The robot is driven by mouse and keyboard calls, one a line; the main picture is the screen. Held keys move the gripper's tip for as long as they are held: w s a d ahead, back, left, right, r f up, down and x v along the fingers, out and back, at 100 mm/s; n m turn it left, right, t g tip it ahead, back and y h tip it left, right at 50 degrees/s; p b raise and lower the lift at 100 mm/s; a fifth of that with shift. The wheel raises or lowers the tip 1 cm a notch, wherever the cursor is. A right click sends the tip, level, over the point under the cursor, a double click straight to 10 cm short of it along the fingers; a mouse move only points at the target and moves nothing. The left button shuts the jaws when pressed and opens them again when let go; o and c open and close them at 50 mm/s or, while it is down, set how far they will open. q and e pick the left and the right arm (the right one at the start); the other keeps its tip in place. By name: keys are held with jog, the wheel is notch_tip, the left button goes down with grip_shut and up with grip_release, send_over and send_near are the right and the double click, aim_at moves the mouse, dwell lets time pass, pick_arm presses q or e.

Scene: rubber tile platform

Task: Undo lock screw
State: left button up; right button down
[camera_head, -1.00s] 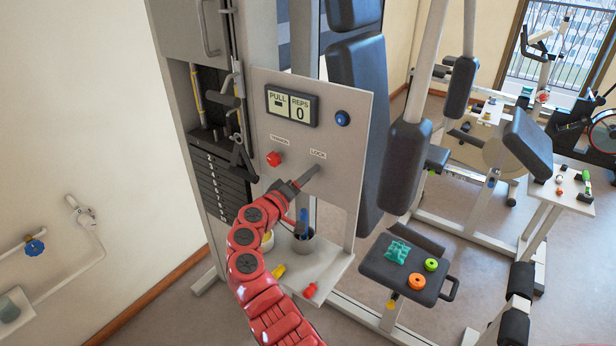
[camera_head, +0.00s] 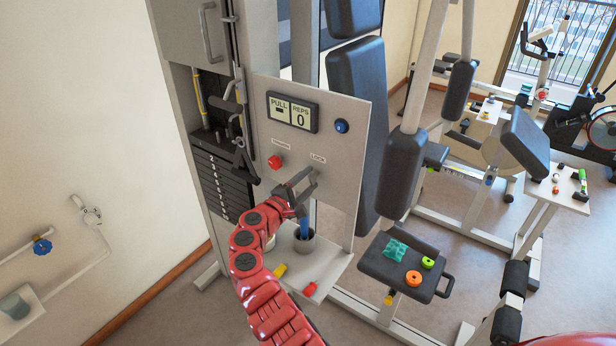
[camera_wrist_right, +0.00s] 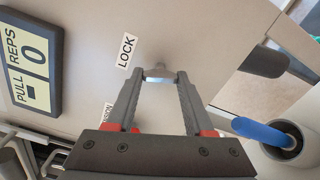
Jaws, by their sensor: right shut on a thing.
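The lock screw (camera_wrist_right: 160,72) is a small grey metal knob on the pale panel (camera_head: 345,135), under the LOCK label (camera_wrist_right: 126,51). My right gripper (camera_head: 310,182) has its two grey fingers at the panel just below that label. In the wrist view, the right gripper's fingertips (camera_wrist_right: 160,78) are shut on the screw from both sides. The fingers mostly hide the screw in the head view. My left gripper is not in view.
A red knob (camera_head: 275,162), a blue knob (camera_head: 342,126) and a display (camera_head: 292,111) reading PULL and REPS 0 are on the panel. A cup (camera_head: 304,240) with a blue handle stands on the shelf below. A padded seat (camera_head: 405,268) is at right.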

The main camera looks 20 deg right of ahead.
jog(key=shift+a+f+n+p, duration=0.15)
jog(key=shift+n+p, duration=0.25)
jog(key=shift+n, duration=0.5)
jog(key=c, duration=0.6)
grip_release()
jog(key=o, duration=0.3)
jog(key=shift+w, duration=0.1)
jog(key=b+v, duration=0.3)
jog(key=v, duration=1.4)
jog(key=shift+a, duration=0.1)
